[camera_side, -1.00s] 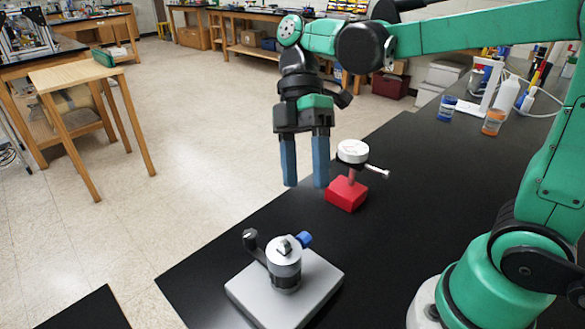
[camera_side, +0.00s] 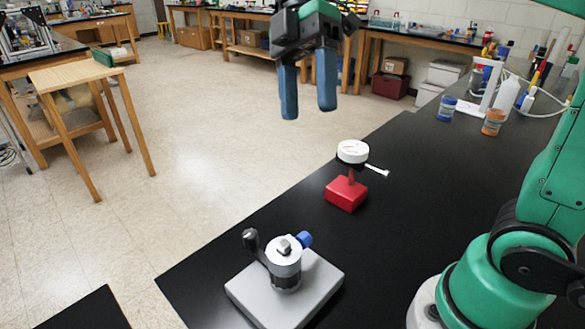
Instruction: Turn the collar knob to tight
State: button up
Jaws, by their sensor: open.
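A grey square plate (camera_side: 312,296) lies on the black bench near the front edge and bears an upright metal cylinder (camera_side: 284,258) with a dark lower part. A blue knob (camera_side: 304,239) sticks out from the cylinder's upper right side. A black lever (camera_side: 254,245) sticks out at its left. Which part is the collar knob is not certain; the blue knob is the likeliest. My gripper (camera_side: 308,112) points down with two blue fingers apart and nothing between them. It is high in the picture, well clear of the plate and knob.
A red block (camera_side: 346,194) with a white round dial (camera_side: 352,151) and a small side handle (camera_side: 376,170) stands behind the plate. A blue-lidded jar (camera_side: 446,109), an orange jar (camera_side: 493,122) and bottles stand at the back right.

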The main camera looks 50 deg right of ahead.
aim_at(306, 233)
jog(key=shift+s+d+f+n+t, duration=0.15)
jog(key=shift+f+t, duration=0.8)
jog(key=shift+f, duration=2.35)
jog(key=shift+s+a+f+n+t, duration=0.2)
jog(key=shift+f+t, duration=0.7)
jog(key=shift+f, duration=2.4)
jog(key=shift+s+d+f+n+t, duration=0.2)
jog(key=shift+f+t, duration=0.75)
jog(key=shift+f, duration=2.35)
jog(key=shift+w, duration=0.1)
grip_shut()
